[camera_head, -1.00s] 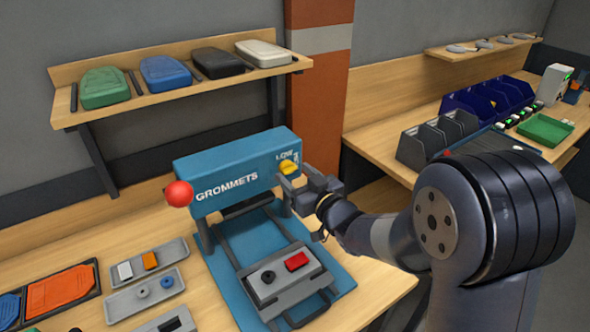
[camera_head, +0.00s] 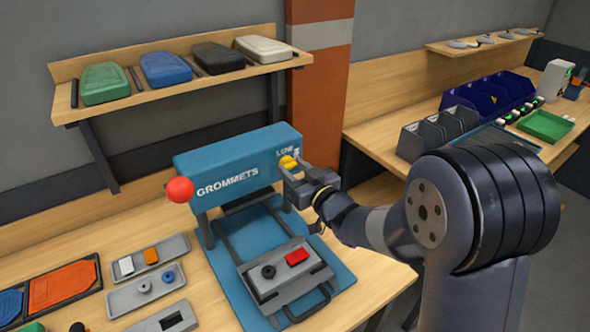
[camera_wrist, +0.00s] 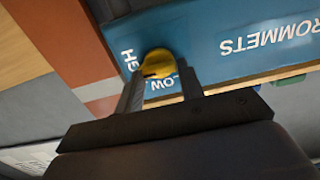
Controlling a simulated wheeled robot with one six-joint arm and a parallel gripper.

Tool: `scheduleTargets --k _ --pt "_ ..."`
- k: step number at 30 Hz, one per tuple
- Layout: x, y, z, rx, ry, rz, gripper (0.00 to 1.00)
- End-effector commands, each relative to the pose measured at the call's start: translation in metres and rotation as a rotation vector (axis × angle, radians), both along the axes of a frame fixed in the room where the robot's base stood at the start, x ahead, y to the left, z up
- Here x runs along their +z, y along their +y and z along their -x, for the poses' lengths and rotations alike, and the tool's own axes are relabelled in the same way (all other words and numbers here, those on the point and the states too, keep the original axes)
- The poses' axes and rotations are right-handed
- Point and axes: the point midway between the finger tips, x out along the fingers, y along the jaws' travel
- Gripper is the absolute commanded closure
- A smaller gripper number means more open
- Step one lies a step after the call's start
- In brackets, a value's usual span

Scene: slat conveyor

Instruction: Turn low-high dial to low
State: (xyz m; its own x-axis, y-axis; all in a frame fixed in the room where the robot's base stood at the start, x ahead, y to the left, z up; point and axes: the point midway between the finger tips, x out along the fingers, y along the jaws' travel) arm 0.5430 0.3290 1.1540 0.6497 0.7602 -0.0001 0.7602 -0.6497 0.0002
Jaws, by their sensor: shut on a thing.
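The yellow low-high dial (camera_head: 288,163) is on the right end of the front face of the blue machine marked GROMMETS (camera_head: 236,172). In the head view the word LOW shows just above the dial, and the other word is mostly hidden. My gripper (camera_head: 291,173) is at the dial with its jaws shut on it. In the wrist view the dial (camera_wrist: 158,64) sits between the fingertips of my gripper (camera_wrist: 157,80), with the letters of LOW and part of HIGH beside it. The dial's pointer direction cannot be read clearly.
A red ball knob (camera_head: 180,190) sticks out at the machine's left. A sliding fixture (camera_head: 283,272) with a red block is below. Small trays (camera_head: 147,291) lie at left. A shelf (camera_head: 180,92) with several coloured cases is above. A second bench (camera_head: 385,130) with bins stands at right.

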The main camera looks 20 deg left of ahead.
Motion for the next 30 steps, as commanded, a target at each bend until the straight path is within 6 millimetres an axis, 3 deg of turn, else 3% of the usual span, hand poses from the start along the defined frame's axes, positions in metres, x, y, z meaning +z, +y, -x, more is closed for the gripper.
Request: scheduleTargets --k 13,30 --pt "-0.0046 0.0002 0.0002 -0.001 -0.084 0.068 0.86" --pt "-0.0059 0.0015 0.0017 -0.001 -0.471 0.396 0.86"
